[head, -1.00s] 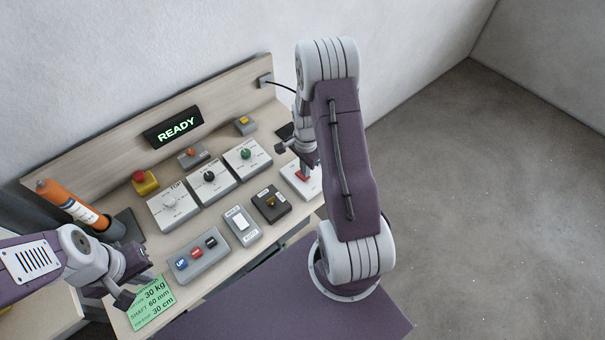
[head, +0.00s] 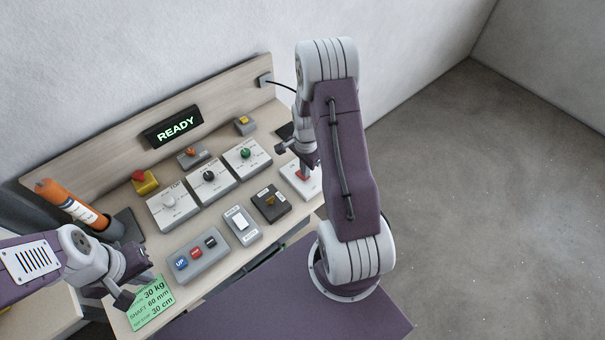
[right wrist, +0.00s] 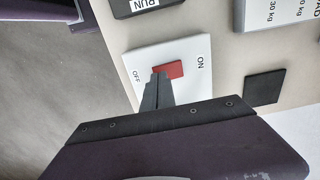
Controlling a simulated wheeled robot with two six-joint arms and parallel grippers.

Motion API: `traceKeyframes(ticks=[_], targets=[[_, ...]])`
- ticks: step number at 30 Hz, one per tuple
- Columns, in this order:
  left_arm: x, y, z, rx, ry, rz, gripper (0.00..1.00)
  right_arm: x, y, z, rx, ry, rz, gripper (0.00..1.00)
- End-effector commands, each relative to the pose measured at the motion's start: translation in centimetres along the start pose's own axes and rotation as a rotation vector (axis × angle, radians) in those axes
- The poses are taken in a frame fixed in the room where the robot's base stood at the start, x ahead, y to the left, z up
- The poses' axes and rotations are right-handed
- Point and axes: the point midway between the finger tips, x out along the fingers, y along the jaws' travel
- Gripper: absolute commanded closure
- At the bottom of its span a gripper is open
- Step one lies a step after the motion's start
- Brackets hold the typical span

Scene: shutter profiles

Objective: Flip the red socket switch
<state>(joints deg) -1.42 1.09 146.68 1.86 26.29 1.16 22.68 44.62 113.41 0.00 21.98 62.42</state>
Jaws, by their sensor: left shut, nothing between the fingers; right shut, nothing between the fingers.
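The red socket switch (right wrist: 168,70) sits in a white plate marked ON and OFF (right wrist: 190,52) in the right wrist view. In the head view the red switch (head: 302,175) is partly hidden by my right arm. My right gripper (right wrist: 158,78) is shut and empty, its fingertips at the red rocker's edge on the OFF side; I cannot tell whether they touch it. My left gripper (head: 138,283) is at the lower left in the head view, shut and empty, above the green card, away from the switch.
The panel holds several dial boxes (head: 210,180), a three-button box (head: 197,253), a white rocker (head: 240,222), a RUN switch (head: 270,202) and a red mushroom button (head: 139,176). An orange cylinder (head: 70,202) stands at left. A READY display (head: 174,127) is behind.

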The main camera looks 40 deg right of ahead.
Motion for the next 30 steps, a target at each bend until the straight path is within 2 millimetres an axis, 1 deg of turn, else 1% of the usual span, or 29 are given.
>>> traceKeyframes(ticks=[27, 30], targets=[[1.1, 0.0, 0.1, 0.000, 0.000, 0.000, 1.00, 1.4, 0.0, 0.0, 0.000, 0.000, -0.001, 1.00], [1.0, 0.0, 0.1, 0.000, 0.000, 0.000, 1.00, 1.4, 0.0, 0.0, 0.000, 0.000, -0.001, 1.00]])
